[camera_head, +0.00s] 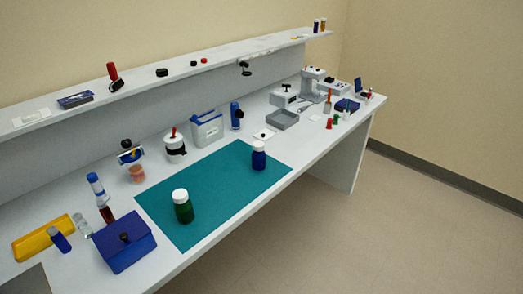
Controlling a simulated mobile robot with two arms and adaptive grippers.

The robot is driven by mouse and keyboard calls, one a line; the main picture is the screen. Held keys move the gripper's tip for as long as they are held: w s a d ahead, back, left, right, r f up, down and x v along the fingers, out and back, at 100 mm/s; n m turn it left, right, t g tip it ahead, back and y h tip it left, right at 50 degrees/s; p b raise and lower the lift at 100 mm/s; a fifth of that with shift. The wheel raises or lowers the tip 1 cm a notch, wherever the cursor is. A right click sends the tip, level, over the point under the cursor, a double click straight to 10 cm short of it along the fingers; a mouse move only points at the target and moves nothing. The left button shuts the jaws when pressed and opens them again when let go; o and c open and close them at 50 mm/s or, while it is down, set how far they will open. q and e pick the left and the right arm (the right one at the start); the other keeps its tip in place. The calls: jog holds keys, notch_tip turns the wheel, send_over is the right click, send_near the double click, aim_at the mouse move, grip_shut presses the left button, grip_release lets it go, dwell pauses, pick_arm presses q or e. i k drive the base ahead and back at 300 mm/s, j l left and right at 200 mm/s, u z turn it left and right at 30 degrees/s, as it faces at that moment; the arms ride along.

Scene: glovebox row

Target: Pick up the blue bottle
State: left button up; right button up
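A blue bottle (259,157) with a dark body and a white cap stands upright on the teal mat (215,190), near the mat's right end. A green bottle (183,207) with a white cap stands upright on the same mat, to the left and nearer the front edge. Neither of my grippers shows in the head view.
The white bench (325,140) has a raised shelf (150,80) along its back. A blue box (124,241) and a yellow case (43,238) lie at the left. Small devices and a grey tray (282,119) stand at the right. Open floor (400,220) lies in front.

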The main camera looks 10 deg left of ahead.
aim_at(258, 159)
jog(key=i+l+u, duration=0.1)
jog(key=l, duration=0.2)
jog(key=i+l+u, duration=0.15)
jog(key=l, duration=0.2)
jog(key=i+l+u, duration=0.1)
jog(key=l, duration=0.25)
jog(key=i+l+u, duration=0.1)
jog(key=l, duration=0.3)
jog(key=i+l+u, duration=0.15)
jog(key=l, duration=0.2)
jog(key=i, duration=0.05)
